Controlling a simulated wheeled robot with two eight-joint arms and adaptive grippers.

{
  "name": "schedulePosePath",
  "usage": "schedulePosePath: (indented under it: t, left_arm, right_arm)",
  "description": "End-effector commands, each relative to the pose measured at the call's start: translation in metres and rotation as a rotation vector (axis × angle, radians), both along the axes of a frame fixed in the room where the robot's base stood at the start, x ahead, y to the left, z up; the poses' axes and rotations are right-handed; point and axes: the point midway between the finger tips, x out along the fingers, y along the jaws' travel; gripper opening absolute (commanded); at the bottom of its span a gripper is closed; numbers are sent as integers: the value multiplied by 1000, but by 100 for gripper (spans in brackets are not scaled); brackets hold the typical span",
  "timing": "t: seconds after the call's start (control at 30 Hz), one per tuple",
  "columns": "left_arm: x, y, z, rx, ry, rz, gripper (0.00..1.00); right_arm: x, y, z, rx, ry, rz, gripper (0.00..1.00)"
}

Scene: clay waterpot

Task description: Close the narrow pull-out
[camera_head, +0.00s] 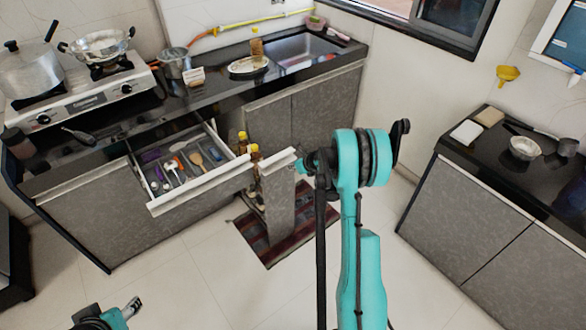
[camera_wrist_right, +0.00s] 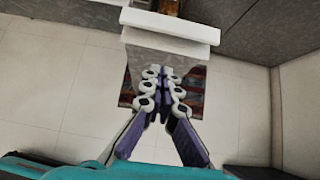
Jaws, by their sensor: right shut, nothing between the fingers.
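The narrow pull-out (camera_head: 280,208) stands out from the counter, with a grey front panel, a pale top edge and bottles (camera_head: 252,155) behind the panel. In the right wrist view its front (camera_wrist_right: 170,30) is at the top, straight ahead of the fingers. My right gripper (camera_head: 300,164) is at the panel's upper right, partly hidden by its own arm. In the wrist view its fingers (camera_wrist_right: 166,74) are together and empty, overlapping the panel; I cannot tell whether they touch it. My left gripper (camera_head: 132,306) is at the bottom left, away from the pull-out, only partly in view.
A wide drawer (camera_head: 200,190) with utensils is open to the left of the pull-out. A striped mat (camera_head: 268,248) lies on the floor below. Another counter (camera_head: 480,215) stands at the right. The floor between is clear.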

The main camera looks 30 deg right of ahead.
Motion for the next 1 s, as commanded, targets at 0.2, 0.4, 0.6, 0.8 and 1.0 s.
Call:
schedulePosePath:
  t: [0.2,0.4,0.6,0.8,1.0]
  left_arm:
    - [0,0,-22,0,0,0,52]
    - [0,0,-33,0,0,0,52]
    - [0,0,-37,0,0,0,52]
    - [0,0,-37,0,0,0,52]
    - [0,0,-37,0,0,0,52]
  right_arm:
    - [35,3,-38,-1,0,2,0]
    - [64,6,-41,-1,0,3,0]
    - [77,6,-39,-1,0,1,0]
    - [78,7,-38,-1,0,1,0]
    - [78,6,-38,-1,0,1,0]
